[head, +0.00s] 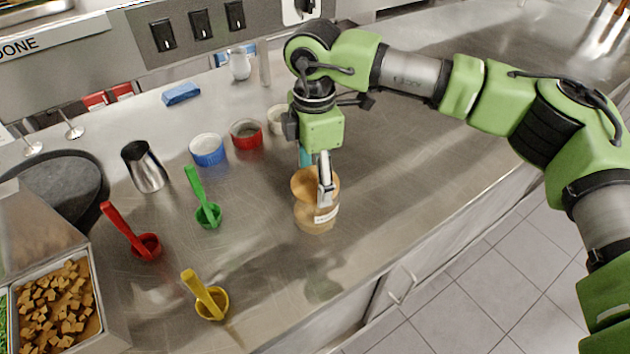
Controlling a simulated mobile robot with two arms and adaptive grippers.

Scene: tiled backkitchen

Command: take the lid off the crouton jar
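The crouton jar (306,215) stands upright on the steel counter, with a pale label on its right side. A round tan lid (301,184) shows at its top and looks seated on it. My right gripper (322,186) points down over the jar from behind. One grey finger shows in front of the lid's right part and the label. The other finger is not clear, so I cannot tell whether they touch or grip the lid. My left gripper is not in view.
Red (146,246), green (208,214) and yellow (212,302) scoops lie left of the jar. Blue (207,150) and red (246,134) tubs and a steel pitcher (146,168) stand behind. A crouton bin (97,290) is at front left. The counter right of the jar is clear.

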